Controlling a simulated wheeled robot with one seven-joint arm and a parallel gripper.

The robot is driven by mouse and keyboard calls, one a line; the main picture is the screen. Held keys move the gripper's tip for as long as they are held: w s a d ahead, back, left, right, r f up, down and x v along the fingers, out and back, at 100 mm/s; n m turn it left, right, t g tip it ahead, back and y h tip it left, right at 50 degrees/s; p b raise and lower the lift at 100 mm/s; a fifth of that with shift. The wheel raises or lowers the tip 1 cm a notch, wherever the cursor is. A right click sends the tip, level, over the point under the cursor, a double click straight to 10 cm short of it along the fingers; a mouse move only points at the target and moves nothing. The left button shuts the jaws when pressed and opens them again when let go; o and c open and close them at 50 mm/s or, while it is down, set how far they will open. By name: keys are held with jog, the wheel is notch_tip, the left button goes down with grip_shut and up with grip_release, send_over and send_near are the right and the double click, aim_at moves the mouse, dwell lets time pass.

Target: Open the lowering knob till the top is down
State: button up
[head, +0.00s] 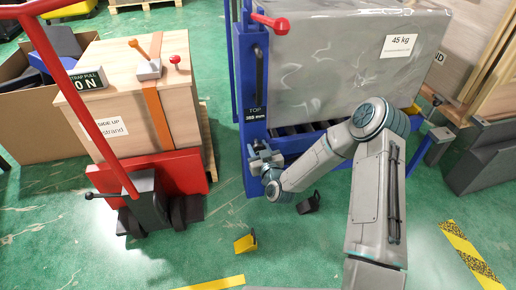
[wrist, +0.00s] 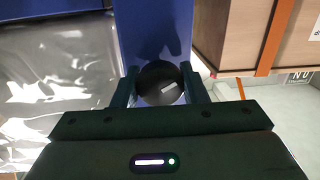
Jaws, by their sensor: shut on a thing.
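The lowering knob (wrist: 160,84) is a round black knob with a white mark, on the blue post of the lift, in the wrist view. My gripper (wrist: 160,88) has one finger on each side of it and is shut on it. The lift top (head: 290,128) carries a large grey wrapped load (head: 340,70) marked 45 kg.
A red lever (head: 270,22) sticks out at the post's upper end. To the left stand a red pallet truck (head: 150,175) and a strapped wooden crate (head: 130,80). A yellow wedge (head: 246,243) and a black wedge (head: 308,203) lie on the green floor.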

jog(key=n+b, duration=0.1)
jog(key=n, duration=0.1)
jog(key=n+b, duration=0.1)
jog(key=n, duration=0.1)
jog(key=n+b, duration=0.1)
jog(key=n, duration=0.1)
jog(key=shift+s+a+f, duration=0.15)
jog(key=shift+a+f, duration=0.05)
jog(key=shift+a, duration=0.05)
jog(key=n+h+b, duration=0.1)
jog(key=n+b, duration=0.3)
jog(key=n, duration=0.1)
jog(key=shift+d, duration=0.1)
jog(key=shift+h, duration=0.3)
jog(key=o, duration=0.9)
jog(key=shift+o, duration=0.2)
jog(key=shift+d+r, duration=0.1)
jog(key=p+v, duration=0.4)
jog(key=v, duration=0.9)
jog(key=shift+s, duration=0.4)
